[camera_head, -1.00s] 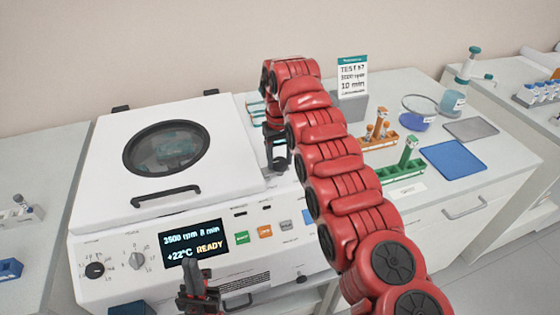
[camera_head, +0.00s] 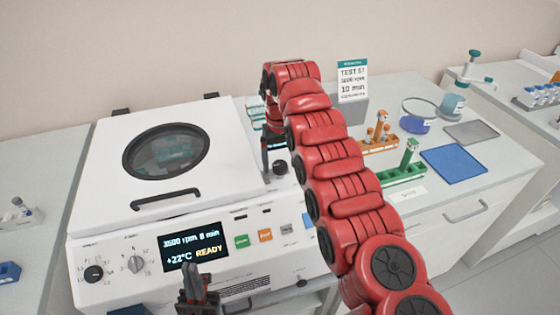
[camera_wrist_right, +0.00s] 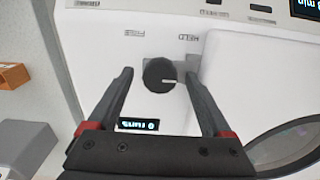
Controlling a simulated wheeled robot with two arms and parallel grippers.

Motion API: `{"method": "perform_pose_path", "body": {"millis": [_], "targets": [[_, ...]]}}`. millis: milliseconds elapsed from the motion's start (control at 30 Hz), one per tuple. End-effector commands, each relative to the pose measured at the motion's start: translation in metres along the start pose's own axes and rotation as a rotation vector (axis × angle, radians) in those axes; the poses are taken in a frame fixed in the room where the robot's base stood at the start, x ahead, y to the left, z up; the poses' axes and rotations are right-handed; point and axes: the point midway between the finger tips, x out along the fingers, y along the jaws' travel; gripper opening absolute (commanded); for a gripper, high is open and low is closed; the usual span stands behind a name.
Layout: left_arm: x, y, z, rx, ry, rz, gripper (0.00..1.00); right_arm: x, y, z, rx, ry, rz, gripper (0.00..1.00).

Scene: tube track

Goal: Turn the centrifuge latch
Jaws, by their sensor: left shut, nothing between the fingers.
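The centrifuge (camera_head: 230,190) has a white lid, shut, with a round window. Its latch knob (camera_head: 280,167) is a small dark dial right of the lid. Upside-down labels appear to read HELD and FREE. My right gripper (camera_wrist_right: 160,78) is open, one finger on each side of the knob with gaps showing. In the head view my right gripper (camera_head: 273,150) is at the knob, partly hidden by my arm. My left gripper (camera_head: 195,272) is shut and empty before the front panel.
The display (camera_head: 194,246) reads 3500 rpm, 8 min, +22°C READY. A sign (camera_head: 352,82) stands behind my right arm. Orange (camera_head: 380,146) and green (camera_head: 403,176) tube racks and a blue mat (camera_head: 454,163) lie on the bench to the right.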

Motion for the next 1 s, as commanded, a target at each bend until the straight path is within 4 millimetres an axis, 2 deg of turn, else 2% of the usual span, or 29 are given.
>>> {"method": "perform_pose_path", "body": {"millis": [267, 467, 1000], "targets": [[0.004, 0.000, -0.001, 0.000, 0.000, 0.000, 0.00, -0.005, 0.000, 0.000, -0.001, -0.001, 0.000, 0.83], [0.024, -0.001, -0.004, 0.000, 0.000, 0.000, 0.00, -0.033, 0.000, 0.000, -0.001, 0.002, 0.000, 0.83], [0.129, -0.006, -0.022, 0.000, 0.000, 0.000, 0.00, -0.139, 0.000, 0.000, 0.000, 0.000, 0.000, 0.83]]}}
